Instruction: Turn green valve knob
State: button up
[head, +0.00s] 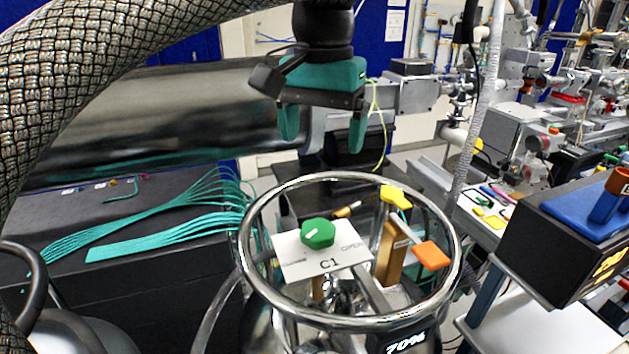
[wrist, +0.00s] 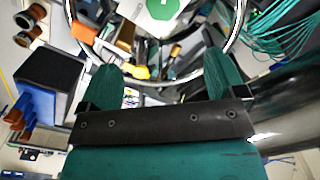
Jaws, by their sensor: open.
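The green valve knob (head: 318,233) is a hexagonal knob with a white mark, on a white plate (head: 300,262) labelled C1 and OPEN, inside a round metal ring. In the wrist view the green knob (wrist: 163,12) is at the top edge, partly cut off. My gripper (head: 322,138) is open and empty, pointing down, above and behind the ring in the head view. In the wrist view my gripper's teal fingers (wrist: 164,85) are spread wide, with the knob beyond them and apart from them.
A metal ring (head: 447,217) encircles the knob. Inside it are a yellow knob (head: 395,196) and an orange square handle (head: 431,255). A black box with a blue top (head: 575,215) stands at the right. Teal cables (head: 165,232) lie on a dark surface at the left.

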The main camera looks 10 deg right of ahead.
aim_at(318, 229)
jog(key=f+p, duration=0.1)
jog(key=f, duration=0.4)
jog(key=f+p, duration=0.1)
jog(key=f, duration=0.5)
jog(key=f+p, duration=0.1)
jog(key=f, duration=0.5)
jog(key=shift+w+a+p, duration=0.15)
jog(key=shift+w+p, duration=0.1)
jog(key=shift+p, duration=0.1)
jog(key=c, duration=0.9)
